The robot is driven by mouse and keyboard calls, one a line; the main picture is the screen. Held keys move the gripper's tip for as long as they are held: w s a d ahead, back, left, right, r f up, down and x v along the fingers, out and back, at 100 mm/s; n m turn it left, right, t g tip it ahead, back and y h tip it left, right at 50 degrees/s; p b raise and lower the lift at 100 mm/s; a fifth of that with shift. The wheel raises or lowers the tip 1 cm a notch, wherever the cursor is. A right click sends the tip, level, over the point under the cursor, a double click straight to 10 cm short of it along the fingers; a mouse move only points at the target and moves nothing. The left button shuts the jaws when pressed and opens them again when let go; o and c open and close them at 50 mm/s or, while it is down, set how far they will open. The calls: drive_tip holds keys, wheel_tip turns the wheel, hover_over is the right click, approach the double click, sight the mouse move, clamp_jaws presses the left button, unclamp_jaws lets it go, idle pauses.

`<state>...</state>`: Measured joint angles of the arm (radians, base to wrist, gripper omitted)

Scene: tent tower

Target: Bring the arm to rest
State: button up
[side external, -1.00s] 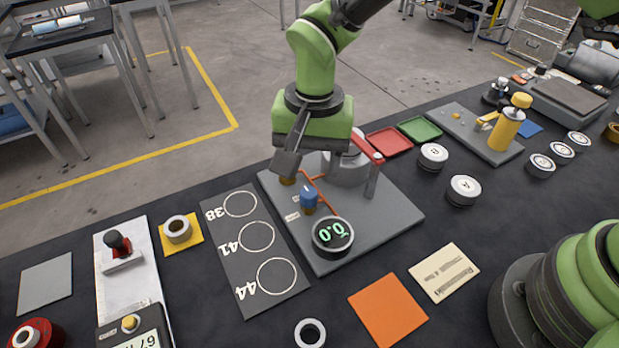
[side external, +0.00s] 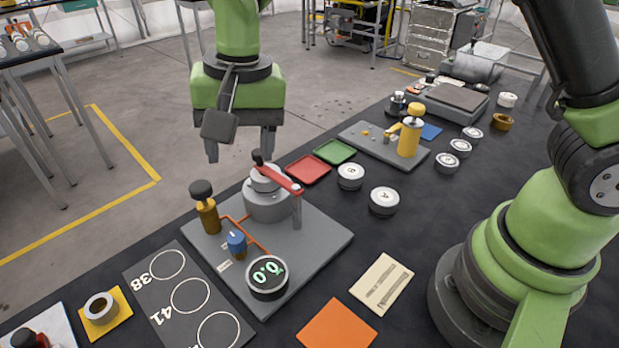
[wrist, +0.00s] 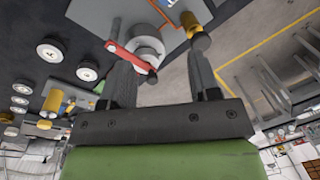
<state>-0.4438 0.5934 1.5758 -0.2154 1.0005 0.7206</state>
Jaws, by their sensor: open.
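My gripper (side external: 241,148) hangs above and behind the grey station plate (side external: 328,238) in the side external view. Its fingers are apart and nothing is between them. In the wrist view my gripper (wrist: 165,80) shows two spread fingers, with the station beyond them. The station carries a grey cylinder (side external: 267,205) with a red lever (side external: 280,178), a brass post with a black knob (side external: 207,212), a blue knob (side external: 237,244) and a round gauge (side external: 267,277) reading 0.0. The fingers look clear of these parts.
Red (side external: 307,169) and green (side external: 335,152) trays lie behind the station. White discs A (side external: 384,202) and B (side external: 350,177) stand to its right. A card marked 38 and 41 (side external: 165,300) lies at front left.

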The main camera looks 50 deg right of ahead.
drive_tip(key=s+d+r+t, duration=0.1)
drive_tip(key=s+d+r, duration=0.2)
drive_tip(key=d+r, duration=0.3)
drive_tip(key=s+d+r+n+t, duration=0.1)
drive_tip(key=s+d+r, duration=0.1)
drive_tip(key=s, duration=0.3)
drive_tip(key=s+d+r+t, duration=0.2)
drive_tip(key=s+d, duration=0.1)
drive_tip(key=s, duration=0.2)
drive_tip(key=s+d+r+n+t+y, duration=0.1)
drive_tip(key=s+d+r+t, duration=0.1)
drive_tip(key=s, duration=0.3)
drive_tip(key=shift+s+d+n, duration=0.15)
drive_tip(key=shift+d+n, duration=0.1)
drive_tip(key=shift+n, duration=0.05)
